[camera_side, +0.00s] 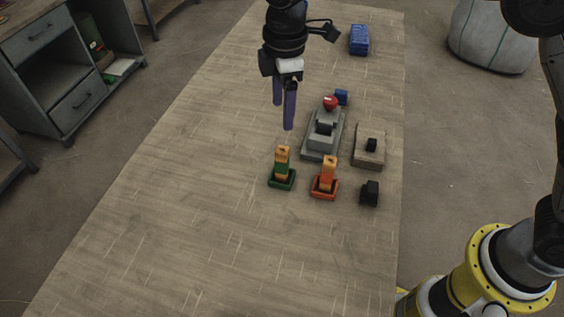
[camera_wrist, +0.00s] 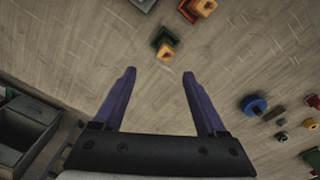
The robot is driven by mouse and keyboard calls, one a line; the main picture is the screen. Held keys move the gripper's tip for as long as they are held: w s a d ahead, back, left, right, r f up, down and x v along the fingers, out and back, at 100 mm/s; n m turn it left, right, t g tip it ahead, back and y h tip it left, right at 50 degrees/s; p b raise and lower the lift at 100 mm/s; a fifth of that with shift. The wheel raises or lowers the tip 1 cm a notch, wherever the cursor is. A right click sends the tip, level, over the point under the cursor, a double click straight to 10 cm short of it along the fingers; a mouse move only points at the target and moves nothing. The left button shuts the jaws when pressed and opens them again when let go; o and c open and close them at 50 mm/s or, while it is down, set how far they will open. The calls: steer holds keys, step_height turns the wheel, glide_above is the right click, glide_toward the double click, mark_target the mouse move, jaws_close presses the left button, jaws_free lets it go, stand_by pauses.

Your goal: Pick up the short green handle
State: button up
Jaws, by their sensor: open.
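The short green handle (camera_side: 282,179) stands on the table with a green base and an orange upright post. It also shows in the wrist view (camera_wrist: 161,37), just beyond my fingertips. My gripper (camera_side: 283,116) hangs above the table, behind and above the handle in the side view. Its two purple fingers are apart with nothing between them, as the wrist view (camera_wrist: 159,73) also shows. The fingers do not touch the handle.
An orange-red-based piece (camera_side: 325,190) with an orange post stands close right of the green handle. A grey stepped block (camera_side: 312,152), a wooden block (camera_side: 368,158) and a small black piece (camera_side: 370,193) are nearby. A blue box (camera_side: 360,40) stands farther back. The table's left side is clear.

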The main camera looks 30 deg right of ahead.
mark_target(282, 159)
steer(key=shift+s+a+f, duration=0.25)
steer(key=shift+a+f, duration=0.1)
steer(key=shift+f, duration=0.2)
steer(key=shift+s+a+f, duration=0.2)
steer(key=shift+a+f, duration=0.1)
steer(key=shift+f, duration=0.25)
steer(key=f, duration=1.3)
steer(key=shift+d, duration=0.3)
jaws_close()
